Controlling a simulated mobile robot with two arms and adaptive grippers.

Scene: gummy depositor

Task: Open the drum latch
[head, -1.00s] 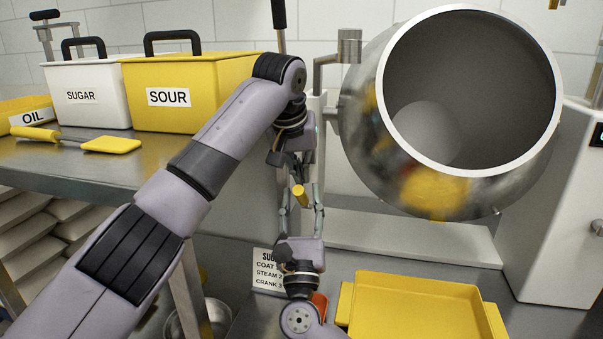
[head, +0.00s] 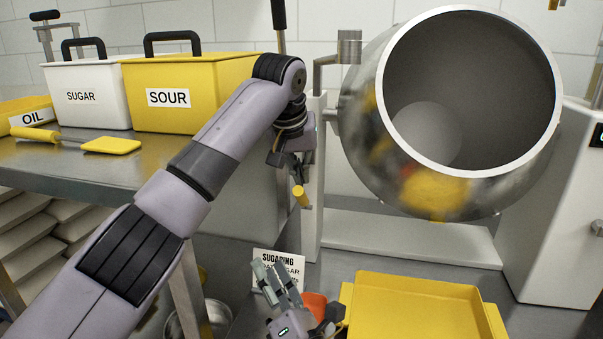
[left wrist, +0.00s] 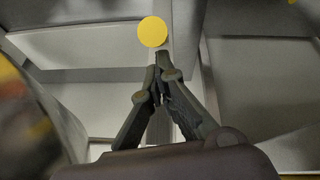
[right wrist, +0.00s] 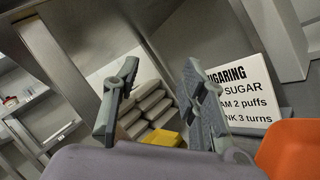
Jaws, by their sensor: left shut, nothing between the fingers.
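The steel drum (head: 362,150) sits on its stand with its wide mouth facing me. The latch's yellow knob (head: 300,195) hangs beside the white post left of the drum. My left gripper (head: 297,178) is shut and empty, close to that knob; the arm partly hides it. In the left wrist view the fingertips (left wrist: 161,58) meet just below the round yellow knob end (left wrist: 152,32); I cannot tell whether they touch it. My right gripper (head: 272,270) is low in front of the sign, its fingers apart and empty in the right wrist view (right wrist: 160,80).
A white sugaring sign (head: 277,262) and an orange object (head: 314,305) are near my right gripper. A yellow tray (head: 415,280) lies at the lower right. Sugar (head: 88,110) and sour bins (head: 205,115) stand on the left shelf.

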